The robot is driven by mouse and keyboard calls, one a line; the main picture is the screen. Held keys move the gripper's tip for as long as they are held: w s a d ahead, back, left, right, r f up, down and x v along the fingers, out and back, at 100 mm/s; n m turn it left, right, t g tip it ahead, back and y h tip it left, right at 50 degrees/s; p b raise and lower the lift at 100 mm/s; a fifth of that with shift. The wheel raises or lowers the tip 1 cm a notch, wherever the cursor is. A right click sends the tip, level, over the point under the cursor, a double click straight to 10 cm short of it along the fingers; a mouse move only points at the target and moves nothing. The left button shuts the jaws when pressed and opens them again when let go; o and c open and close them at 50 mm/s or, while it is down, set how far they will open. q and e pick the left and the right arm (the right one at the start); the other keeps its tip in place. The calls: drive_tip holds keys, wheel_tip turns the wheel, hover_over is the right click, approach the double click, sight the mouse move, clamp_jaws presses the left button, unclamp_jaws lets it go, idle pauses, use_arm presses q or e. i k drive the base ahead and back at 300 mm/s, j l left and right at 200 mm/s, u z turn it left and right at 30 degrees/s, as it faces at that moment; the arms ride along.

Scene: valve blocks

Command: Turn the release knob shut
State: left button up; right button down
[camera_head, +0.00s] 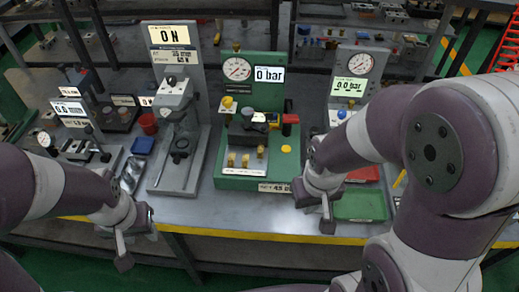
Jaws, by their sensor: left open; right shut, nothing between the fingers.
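The green test station (222,172) stands mid-table with a round gauge (237,69) and a display reading 0 bar (269,75). It carries a yellow knob (227,102), a dark block, a red-and-black handle (290,120) and several brass fittings. No readable label marks which part is the release knob. Another gauge station (358,75) at the right has a blue knob (341,114), partly behind my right arm. My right gripper (327,218) is shut and empty, right of the green station near the table's front edge. My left gripper (136,244) is open and empty, low at the front left.
A grey press-like stand (172,90) showing ON is left of the green station. A red cup (148,123) and blue block (143,146) lie left of it. A green tray (361,204) sits at the right. The yellow front edge (250,232) borders the table.

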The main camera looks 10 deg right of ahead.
sight(227, 102)
drive_tip(key=i+l+z, duration=0.1)
drive_tip(key=z, duration=0.25)
drive_tip(key=i+l+z, duration=0.2)
drive_tip(key=z, duration=0.2)
drive_tip(key=i+l+z, duration=0.15)
drive_tip(key=z, duration=0.2)
